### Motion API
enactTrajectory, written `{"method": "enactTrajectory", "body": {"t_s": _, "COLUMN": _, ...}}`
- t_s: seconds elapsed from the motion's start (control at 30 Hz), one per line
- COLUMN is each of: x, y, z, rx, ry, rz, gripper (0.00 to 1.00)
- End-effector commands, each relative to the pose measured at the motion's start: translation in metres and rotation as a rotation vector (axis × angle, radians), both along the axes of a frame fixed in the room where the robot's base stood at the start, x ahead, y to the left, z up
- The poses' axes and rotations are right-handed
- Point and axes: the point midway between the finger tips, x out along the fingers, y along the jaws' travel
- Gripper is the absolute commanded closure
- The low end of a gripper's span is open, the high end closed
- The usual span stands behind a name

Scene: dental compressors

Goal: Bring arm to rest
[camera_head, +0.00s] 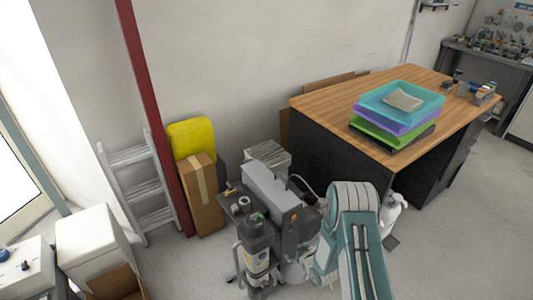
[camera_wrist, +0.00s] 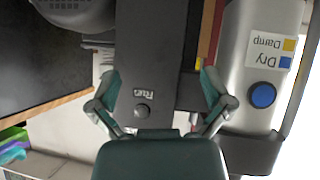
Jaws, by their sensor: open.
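My gripper (camera_wrist: 160,76) is in the wrist view, its two teal fingers spread apart with nothing held between them. In the head view, my teal and white arm (camera_head: 352,225) reaches up beside the grey compressor unit (camera_head: 272,188). I cannot make out my gripper there.
A wood-topped bench (camera_head: 335,95) with stacked coloured trays (camera_head: 398,103) stands behind at right. A cardboard box (camera_head: 201,195), a red post (camera_head: 160,130) and a ladder (camera_head: 150,190) are at left. Open floor (camera_head: 470,220) lies at right.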

Motion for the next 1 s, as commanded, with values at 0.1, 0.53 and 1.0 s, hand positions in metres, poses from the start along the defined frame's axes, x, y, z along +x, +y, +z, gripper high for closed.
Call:
{"method": "enactTrajectory", "body": {"t_s": 0.1, "x": 0.020, "y": -0.009, "z": 0.048, "rx": -0.039, "ry": 0.013, "rz": -0.036, "gripper": 0.00}}
{"method": "enactTrajectory", "body": {"t_s": 0.53, "x": 0.029, "y": -0.038, "z": 0.207, "rx": -0.134, "ry": 0.106, "rz": -0.190, "gripper": 0.00}}
{"method": "enactTrajectory", "body": {"t_s": 1.0, "x": -0.044, "y": -0.057, "z": 0.358, "rx": -0.144, "ry": 0.221, "rz": -0.364, "gripper": 0.00}}
